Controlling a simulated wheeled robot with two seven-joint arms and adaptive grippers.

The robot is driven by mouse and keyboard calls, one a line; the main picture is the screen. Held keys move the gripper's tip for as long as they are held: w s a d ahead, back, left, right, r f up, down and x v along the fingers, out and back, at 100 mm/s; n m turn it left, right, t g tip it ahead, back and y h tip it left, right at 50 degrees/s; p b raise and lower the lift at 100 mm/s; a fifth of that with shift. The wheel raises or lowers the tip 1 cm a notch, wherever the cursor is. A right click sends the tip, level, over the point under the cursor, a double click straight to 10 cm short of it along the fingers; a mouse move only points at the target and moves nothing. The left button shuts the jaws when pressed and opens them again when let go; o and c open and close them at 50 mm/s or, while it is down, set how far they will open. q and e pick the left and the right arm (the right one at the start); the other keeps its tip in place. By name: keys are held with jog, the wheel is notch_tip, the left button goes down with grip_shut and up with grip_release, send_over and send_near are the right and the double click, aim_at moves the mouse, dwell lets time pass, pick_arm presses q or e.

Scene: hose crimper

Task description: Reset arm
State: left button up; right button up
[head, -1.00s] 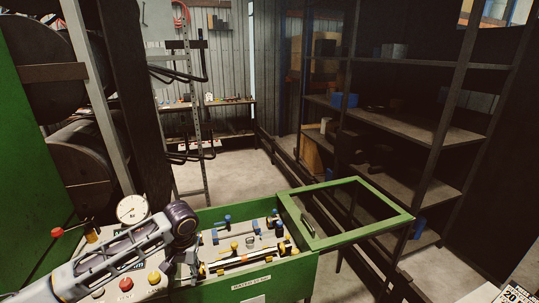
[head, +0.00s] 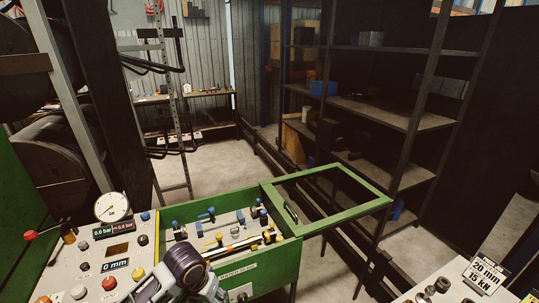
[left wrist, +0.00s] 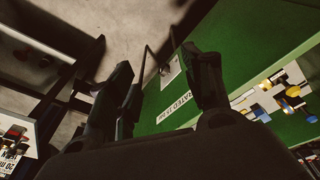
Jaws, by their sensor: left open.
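My left arm comes in at the bottom of the head view, its dark joint (head: 185,265) in front of the green box's near side. The fingers of my left gripper (left wrist: 160,78) show in the left wrist view, spread apart with nothing between them. They are over the green box's side, near its label plate (left wrist: 175,120). The green box (head: 275,252) holds several blue and yellow fittings, and its green-framed lid (head: 372,203) is swung open to the right. My right gripper is not in view.
A control panel (head: 75,258) with a dial gauge (head: 112,208), displays, buttons and a red-knobbed lever (head: 30,235) stands at the left. A second panel (head: 440,285) with a sign (head: 487,272) is at the lower right. Dark shelving (head: 400,115) stands behind; the floor (head: 215,168) between is clear.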

pick_arm(q)
jog(key=shift+s+a+f+t, duration=0.9)
jog(key=shift+s+a, duration=1.7)
jog(key=shift+s, duration=3.4)
notch_tip(320, 180, down, 34)
jog(key=s+g+b, duration=0.1)
jog(key=s, duration=0.2)
jog(key=s+a+f, duration=0.2)
jog(key=s+f, duration=0.8)
jog(key=s, duration=0.1)
jog(key=s+a+f+g+y+b, duration=0.1)
jog(key=s+a+f, duration=0.1)
jog(key=s+f, duration=0.8)
jog(key=shift+s+f+g, duration=0.3)
jog(key=shift+s+f, duration=0.1)
jog(key=shift+s, duration=0.05)
